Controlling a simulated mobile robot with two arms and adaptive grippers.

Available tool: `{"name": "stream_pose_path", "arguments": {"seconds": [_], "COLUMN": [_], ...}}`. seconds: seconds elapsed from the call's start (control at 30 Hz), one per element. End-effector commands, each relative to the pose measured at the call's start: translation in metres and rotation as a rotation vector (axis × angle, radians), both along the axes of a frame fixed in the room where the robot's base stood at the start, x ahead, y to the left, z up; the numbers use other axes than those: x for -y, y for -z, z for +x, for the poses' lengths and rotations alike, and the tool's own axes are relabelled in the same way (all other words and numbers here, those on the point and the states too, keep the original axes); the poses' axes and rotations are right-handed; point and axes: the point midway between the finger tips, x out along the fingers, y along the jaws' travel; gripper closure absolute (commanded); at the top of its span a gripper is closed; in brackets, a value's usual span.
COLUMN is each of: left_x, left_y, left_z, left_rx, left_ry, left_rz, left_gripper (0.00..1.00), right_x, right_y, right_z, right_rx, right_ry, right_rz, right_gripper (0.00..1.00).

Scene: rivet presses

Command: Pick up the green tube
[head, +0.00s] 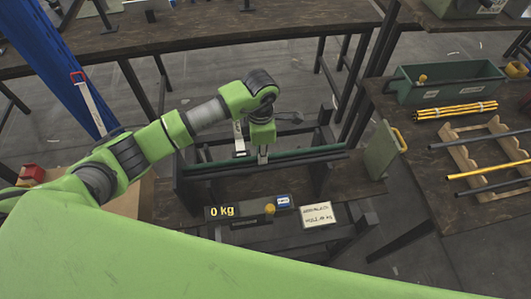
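The green tube (310,151) lies level across the dark stand of the weighing station in the middle of the head view. My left gripper (263,156) points down over the middle of the tube, with its fingertips at the tube and hiding a short part of it. I cannot tell whether the fingers are closed around the tube or only beside it. My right gripper is not in view.
A scale display (222,211) reads 0 kg, with a yellow knob (269,209) and a paper label (318,215) nearby. The right table holds a green bin (445,88), yellow rods (456,110) and a wooden rack (463,160). A blue upright (62,72) stands at left.

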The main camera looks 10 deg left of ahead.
Motion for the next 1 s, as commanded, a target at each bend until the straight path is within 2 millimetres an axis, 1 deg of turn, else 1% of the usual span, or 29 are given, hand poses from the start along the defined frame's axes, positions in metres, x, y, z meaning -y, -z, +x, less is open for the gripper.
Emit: {"name": "stream_pose_path", "arguments": {"seconds": [0.1, 0.27, 0.3, 0.37, 0.77, 0.87, 1.0], "left_x": [0.0, 0.0, 0.0, 0.0, 0.0, 0.0, 0.0], "left_y": [0.006, 0.006, 0.006, 0.006, 0.004, -0.001, -0.017], "left_z": [0.0, 0.0, 0.0, 0.0, 0.001, 0.001, 0.002], "left_rx": [0.002, 0.002, 0.002, 0.002, 0.004, 0.003, 0.006], "left_ry": [0.001, 0.001, 0.001, 0.001, 0.0, 0.0, 0.001], "left_rz": [0.001, 0.001, 0.001, 0.001, -0.001, -0.001, -0.001], "left_gripper": [0.83, 0.83, 0.85, 1.0, 1.0, 1.0, 1.0], "right_x": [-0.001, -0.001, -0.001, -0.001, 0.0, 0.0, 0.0], "right_y": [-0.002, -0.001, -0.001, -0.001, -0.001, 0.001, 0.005], "right_z": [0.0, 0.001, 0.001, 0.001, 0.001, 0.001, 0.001], "right_rx": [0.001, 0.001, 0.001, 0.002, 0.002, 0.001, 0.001], "right_ry": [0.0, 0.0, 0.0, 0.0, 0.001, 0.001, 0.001], "right_rz": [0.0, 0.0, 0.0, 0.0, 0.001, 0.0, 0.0], "right_gripper": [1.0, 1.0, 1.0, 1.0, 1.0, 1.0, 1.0]}}
